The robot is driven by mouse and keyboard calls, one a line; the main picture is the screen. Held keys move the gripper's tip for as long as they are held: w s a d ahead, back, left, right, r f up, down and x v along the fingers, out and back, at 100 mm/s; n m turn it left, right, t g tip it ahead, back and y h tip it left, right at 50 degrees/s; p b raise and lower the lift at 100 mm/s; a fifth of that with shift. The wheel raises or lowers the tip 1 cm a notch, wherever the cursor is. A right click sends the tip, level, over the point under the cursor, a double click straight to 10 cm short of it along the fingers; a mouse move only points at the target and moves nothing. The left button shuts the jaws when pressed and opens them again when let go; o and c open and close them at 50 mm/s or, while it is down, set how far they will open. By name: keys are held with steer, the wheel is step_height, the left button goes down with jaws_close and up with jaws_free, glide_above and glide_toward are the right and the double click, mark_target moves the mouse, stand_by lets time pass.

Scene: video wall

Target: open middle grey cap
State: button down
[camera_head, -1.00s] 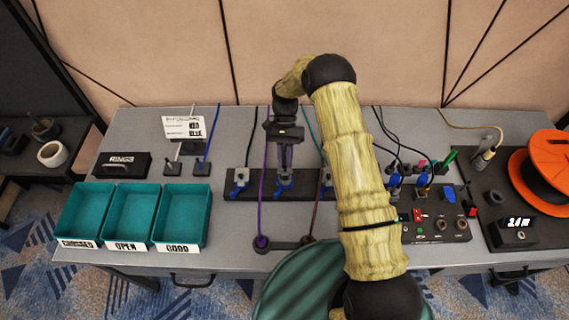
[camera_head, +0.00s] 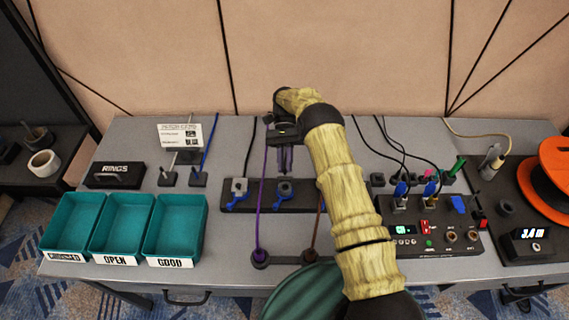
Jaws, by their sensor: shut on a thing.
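A dark rail (camera_head: 262,206) on the bench holds a row of small fittings with blue levers. The left fitting has a pale grey cap (camera_head: 239,186) on top and its blue lever points to the lower left. The middle fitting (camera_head: 284,190) shows a round dark top, with its blue lever to the lower left. The right part of the rail is hidden behind my arm. My gripper (camera_head: 286,168) points down just above and behind the middle fitting. Its fingers are close together on something small, apparently the middle grey cap, though it is hard to make out.
A purple cord (camera_head: 262,200) runs just left of my gripper to a front bar. Three teal bins (camera_head: 122,222) stand on the left. A black panel with plugs (camera_head: 432,238) and an orange reel (camera_head: 553,165) are on the right. Several cables hang behind.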

steer(key=c, duration=1.4)
jaws_free()
step_height(320, 180, up, 10)
steer(key=p, duration=0.9)
